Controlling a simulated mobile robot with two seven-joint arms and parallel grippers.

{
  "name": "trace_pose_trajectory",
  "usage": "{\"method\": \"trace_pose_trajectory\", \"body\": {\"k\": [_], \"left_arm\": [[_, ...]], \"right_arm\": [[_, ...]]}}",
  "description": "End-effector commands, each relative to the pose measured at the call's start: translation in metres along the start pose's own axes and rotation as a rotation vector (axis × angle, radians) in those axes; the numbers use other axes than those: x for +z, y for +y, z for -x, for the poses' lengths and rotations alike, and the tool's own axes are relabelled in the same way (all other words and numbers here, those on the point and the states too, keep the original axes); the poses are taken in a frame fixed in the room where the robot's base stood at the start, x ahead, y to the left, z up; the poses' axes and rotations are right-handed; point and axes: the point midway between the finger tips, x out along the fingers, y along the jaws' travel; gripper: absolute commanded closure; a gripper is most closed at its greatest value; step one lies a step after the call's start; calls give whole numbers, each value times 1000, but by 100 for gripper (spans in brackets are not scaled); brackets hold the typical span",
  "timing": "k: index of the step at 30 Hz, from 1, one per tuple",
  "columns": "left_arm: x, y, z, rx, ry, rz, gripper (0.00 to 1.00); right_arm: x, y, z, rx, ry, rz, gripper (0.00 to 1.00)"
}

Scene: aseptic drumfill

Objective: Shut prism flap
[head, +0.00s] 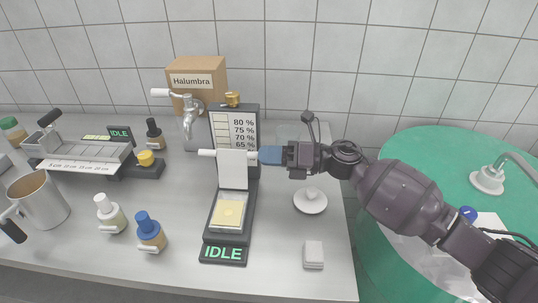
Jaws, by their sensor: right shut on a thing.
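The prism flap (233,171) is a white plate standing raised at the back end of the yellow prism (228,214). A white crossbar (207,153) runs along its top edge. The prism lies uncovered in a black instrument (212,238) whose front display reads IDLE. My right gripper (265,154) comes in from the right, its blue fingers shut on the flap at the right end of the crossbar. The fingers hide that end of the bar. My left gripper is not in view.
Behind the flap stands a percent scale panel (241,127) and a metal tap (190,112) by a Halumbra box (197,75). Dropper bottles (151,233) and a steel mug (41,199) stand left. A green drum (400,270) stands beyond.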

Motion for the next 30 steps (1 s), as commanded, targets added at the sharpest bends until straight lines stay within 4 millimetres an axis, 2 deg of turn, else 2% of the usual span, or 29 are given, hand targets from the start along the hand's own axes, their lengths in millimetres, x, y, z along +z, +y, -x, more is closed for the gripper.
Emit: {"method": "trace_pose_trajectory", "body": {"k": [10,16,21,30], "left_arm": [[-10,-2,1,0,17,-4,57],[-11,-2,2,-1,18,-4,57],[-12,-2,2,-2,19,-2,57],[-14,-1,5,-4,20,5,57]], "right_arm": [[-6,10,0,0,1,0,100],[-15,19,0,1,1,0,100],[-25,26,0,2,0,129,100],[-37,33,0,1,0,124,100]]}}
